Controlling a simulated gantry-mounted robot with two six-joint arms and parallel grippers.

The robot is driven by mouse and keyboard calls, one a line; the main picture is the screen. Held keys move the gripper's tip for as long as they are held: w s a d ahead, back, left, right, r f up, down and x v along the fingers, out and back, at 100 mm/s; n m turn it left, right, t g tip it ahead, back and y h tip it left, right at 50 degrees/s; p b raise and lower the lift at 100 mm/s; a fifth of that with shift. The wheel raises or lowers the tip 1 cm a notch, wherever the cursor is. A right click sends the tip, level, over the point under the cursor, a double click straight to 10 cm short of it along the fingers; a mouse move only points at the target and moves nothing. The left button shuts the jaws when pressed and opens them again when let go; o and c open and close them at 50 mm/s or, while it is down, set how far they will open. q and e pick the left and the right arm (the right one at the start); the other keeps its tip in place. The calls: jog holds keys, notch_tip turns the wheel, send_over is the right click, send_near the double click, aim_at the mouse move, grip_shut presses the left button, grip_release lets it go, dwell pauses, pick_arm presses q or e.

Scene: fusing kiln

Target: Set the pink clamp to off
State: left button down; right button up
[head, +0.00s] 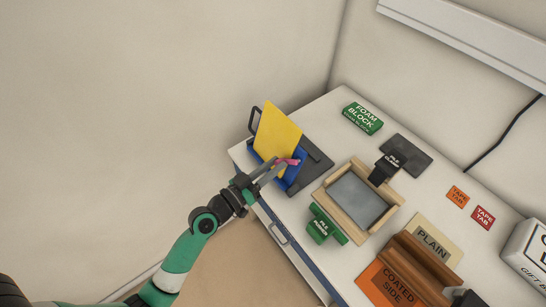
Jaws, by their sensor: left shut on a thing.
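The pink clamp (292,161) is a small bar at the lower right edge of an upright yellow sheet (277,132). The sheet stands in a blue holder (293,181) near the table's left corner. My left gripper (278,165) reaches in from the lower left and is shut on the pink clamp, its fingers covering part of it. I cannot make out any off marking. My right gripper is not in view.
A wooden frame (327,199) with a grey panel stands right of the holder, with a green clamp (322,226) and a black clamp (386,166) at it. A green foam block (362,118) lies behind. A wooden rack (418,264) stands at the front right.

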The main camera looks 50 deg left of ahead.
pick_arm(q)
jog(key=d+n+y+p, duration=0.1)
jog(key=n+p, duration=0.2)
jog(key=p, duration=0.2)
jog(key=d+n+g+y+p, duration=0.1)
jog(key=n+p, duration=0.3)
jog(key=p, duration=0.1)
jog(key=d+f+n+g+y+p, duration=0.1)
jog(key=n+p, duration=0.3)
jog(key=p, duration=0.2)
jog(key=shift+s+d, duration=0.15)
jog(key=shift+s, duration=0.2)
jog(key=shift+f, duration=0.15)
jog(key=c, duration=0.7)
grip_release()
